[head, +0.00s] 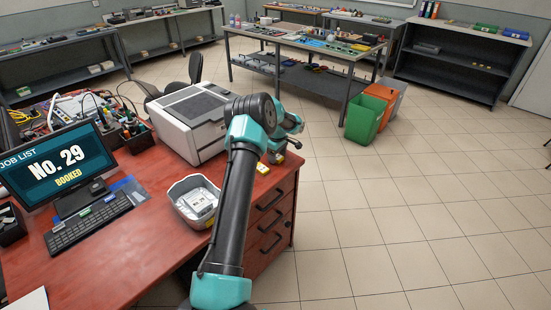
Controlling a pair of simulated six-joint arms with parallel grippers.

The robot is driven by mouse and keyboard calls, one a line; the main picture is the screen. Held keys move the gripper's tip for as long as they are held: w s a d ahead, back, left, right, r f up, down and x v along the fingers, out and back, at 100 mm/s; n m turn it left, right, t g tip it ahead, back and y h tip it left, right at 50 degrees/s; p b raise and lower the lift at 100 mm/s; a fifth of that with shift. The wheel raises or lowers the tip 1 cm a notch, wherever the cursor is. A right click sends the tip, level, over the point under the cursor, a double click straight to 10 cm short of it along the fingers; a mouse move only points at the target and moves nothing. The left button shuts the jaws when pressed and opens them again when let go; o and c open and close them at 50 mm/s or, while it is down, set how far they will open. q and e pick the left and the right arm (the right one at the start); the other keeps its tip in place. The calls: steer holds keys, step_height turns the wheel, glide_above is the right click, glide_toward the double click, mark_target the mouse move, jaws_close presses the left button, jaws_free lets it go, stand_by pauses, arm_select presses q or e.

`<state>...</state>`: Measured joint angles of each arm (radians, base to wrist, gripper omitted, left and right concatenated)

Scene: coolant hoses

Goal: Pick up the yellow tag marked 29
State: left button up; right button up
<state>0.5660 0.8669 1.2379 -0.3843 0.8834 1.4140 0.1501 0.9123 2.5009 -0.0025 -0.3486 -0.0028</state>
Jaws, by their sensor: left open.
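A small yellow tag (262,168) lies on the red desk near its right edge, beyond my left arm. Its marking is too small to read. My left gripper (284,152) is just above and to the right of the tag, apart from it, partly hidden by my own wrist. It is open and seems empty. The monitor (56,165) on the desk reads "JOB LIST, No. 29, BOOKED". My right gripper is out of view.
A grey tray (179,189) holding pale items stands left of my arm on the desk (140,255). A white printer (190,125) stands behind it. The keyboard (88,222) is at the left. Green (364,118) and orange (385,97) bins stand on the open tiled floor.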

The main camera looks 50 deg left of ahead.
arm_select(q)
steer(key=shift+f, duration=0.2)
stand_by(0.3)
steer(key=c, duration=1.1)
steer(key=shift+r, duration=0.15)
steer(key=shift+r, duration=0.65)
step_height(320, 180, up, 2)
steer(key=shift+r, duration=0.1)
steer(key=s+d, duration=0.3)
steer(key=d, duration=0.1)
steer(key=s+d, duration=0.4)
steer(key=s+d+r, duration=0.1)
steer(key=s+d, duration=0.2)
steer(key=d, duration=0.1)
steer(key=shift+s+r, duration=0.1)
steer(key=shift+s, duration=0.25)
